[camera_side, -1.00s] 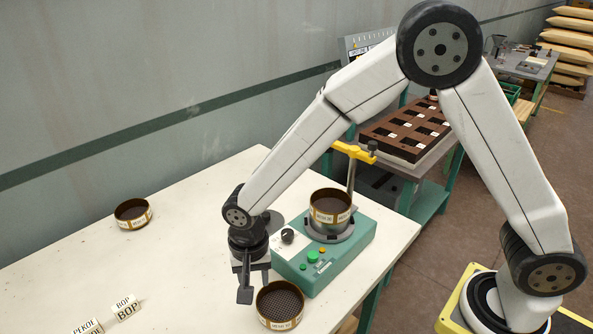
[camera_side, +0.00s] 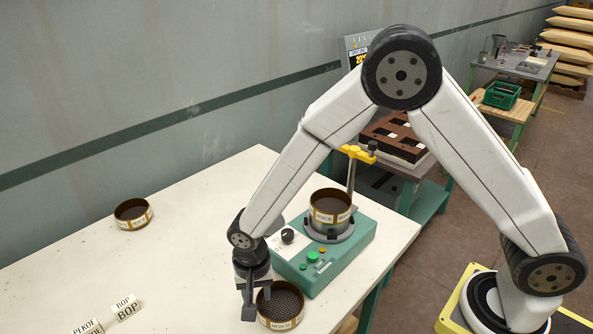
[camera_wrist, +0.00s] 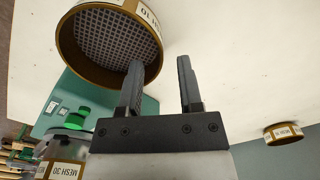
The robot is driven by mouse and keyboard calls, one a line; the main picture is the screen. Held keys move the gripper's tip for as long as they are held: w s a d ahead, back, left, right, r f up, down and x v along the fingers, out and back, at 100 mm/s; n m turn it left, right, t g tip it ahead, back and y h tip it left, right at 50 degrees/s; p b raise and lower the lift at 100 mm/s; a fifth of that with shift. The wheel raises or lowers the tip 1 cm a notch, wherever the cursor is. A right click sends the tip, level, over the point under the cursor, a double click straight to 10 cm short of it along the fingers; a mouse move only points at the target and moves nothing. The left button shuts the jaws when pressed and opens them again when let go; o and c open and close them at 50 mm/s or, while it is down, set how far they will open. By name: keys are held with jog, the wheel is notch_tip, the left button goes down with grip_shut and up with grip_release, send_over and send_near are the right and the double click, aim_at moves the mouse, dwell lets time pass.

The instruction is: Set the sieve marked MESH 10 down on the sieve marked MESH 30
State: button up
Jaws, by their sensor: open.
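The MESH 10 sieve (camera_side: 296,322), a round brass-coloured ring with a bare mesh, stands on the white table at the front of the green machine. In the wrist view its mesh (camera_wrist: 112,38) fills the upper left. The MESH 30 sieve (camera_side: 330,216) sits upright on the round seat of the machine; its label also shows in the wrist view (camera_wrist: 66,171). My gripper (camera_side: 256,302) is open and empty at the left rim of the MESH 10 sieve. In the wrist view (camera_wrist: 158,75) one finger overlaps that rim; I cannot tell whether they touch.
The green machine (camera_side: 345,255) has a knob, buttons and a post with a yellow arm (camera_side: 356,152) beside the MESH 30 sieve. A third sieve (camera_side: 133,222) stands at the table's far left. The middle table is clear.

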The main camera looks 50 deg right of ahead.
jog(key=shift+f, duration=1.35)
grip_shut()
dwell(0.8)
